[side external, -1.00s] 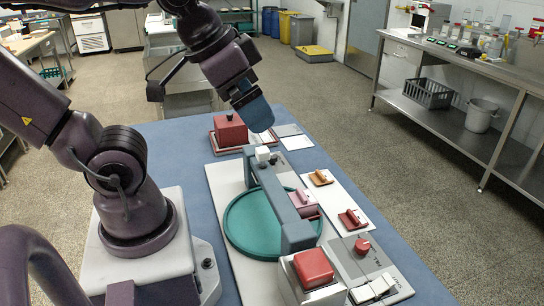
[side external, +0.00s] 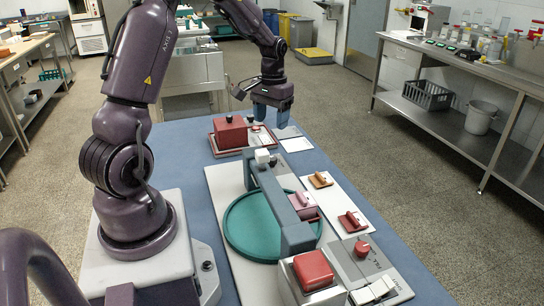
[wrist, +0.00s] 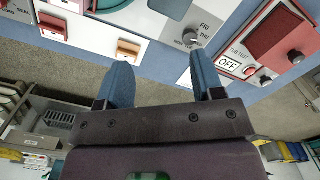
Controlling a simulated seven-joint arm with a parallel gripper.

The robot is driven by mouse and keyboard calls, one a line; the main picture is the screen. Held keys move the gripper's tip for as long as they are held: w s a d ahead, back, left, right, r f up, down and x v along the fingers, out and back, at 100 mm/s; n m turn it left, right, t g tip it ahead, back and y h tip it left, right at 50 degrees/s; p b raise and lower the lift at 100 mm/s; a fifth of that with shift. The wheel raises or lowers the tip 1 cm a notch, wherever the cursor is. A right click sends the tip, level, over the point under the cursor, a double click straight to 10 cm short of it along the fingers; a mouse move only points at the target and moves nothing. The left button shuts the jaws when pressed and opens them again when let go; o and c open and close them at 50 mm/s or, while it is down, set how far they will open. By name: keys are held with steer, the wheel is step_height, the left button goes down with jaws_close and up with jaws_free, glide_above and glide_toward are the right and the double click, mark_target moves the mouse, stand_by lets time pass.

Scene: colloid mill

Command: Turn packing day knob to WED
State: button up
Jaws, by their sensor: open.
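The packing day knob (wrist: 189,38) is a small grey dial on a grey panel (wrist: 210,10) at the top of the wrist view. FRI is readable beside it; the other day letters are small, and I cannot tell where the pointer stands. My gripper (side external: 270,118) points down above this far end, near the panel. In the wrist view its blue fingers (wrist: 161,65) are apart and empty, with the knob ahead of them.
A grey bar crosses a teal round dish (side external: 245,235). Orange and red switches (side external: 320,180) lie on a white plate.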

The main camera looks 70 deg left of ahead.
glide_above(272, 158)
steer(key=s+d, duration=0.2)
steer(key=d, duration=0.1)
step_height(272, 158, down, 5)
steer(key=w+a, duration=0.2)
steer(key=a, duration=0.1)
steer(key=shift+n, duration=0.3)
step_height(272, 158, down, 12)
steer(key=shift+f, duration=0.25)
steer(key=c, duration=0.9)
steer(key=shift+m, duration=0.4)
steer(key=m, duration=0.6)
